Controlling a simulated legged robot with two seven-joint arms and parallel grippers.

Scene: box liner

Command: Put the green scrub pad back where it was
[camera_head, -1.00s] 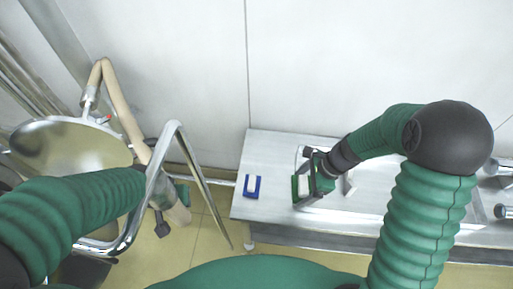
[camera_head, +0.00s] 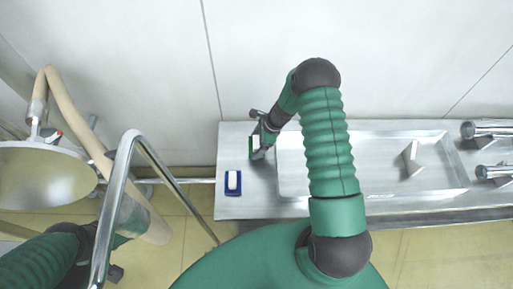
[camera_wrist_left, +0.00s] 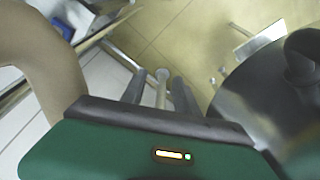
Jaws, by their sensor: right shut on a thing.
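The green scrub pad (camera_head: 251,144) shows as a green strip with a white part, at the jaws of my right gripper (camera_head: 257,146). My right gripper is shut on it, over the left end of the metal counter (camera_head: 280,206), near the back edge. Whether the pad touches the counter I cannot tell. A blue holder or pad with a white block (camera_head: 232,183) lies on the counter, nearer the front and slightly left of the gripper. My left gripper (camera_wrist_left: 160,88) shows two dark fingers apart in the left wrist view, with a metal bar seen between them.
A sink basin (camera_head: 400,190) with a grey wedge-shaped piece (camera_head: 411,158) takes up the counter's right part. Chrome taps (camera_head: 487,129) stand at far right. A bent chrome rail (camera_head: 121,180) and a round metal pan-like thing (camera_head: 40,178) stand left, near my left arm.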

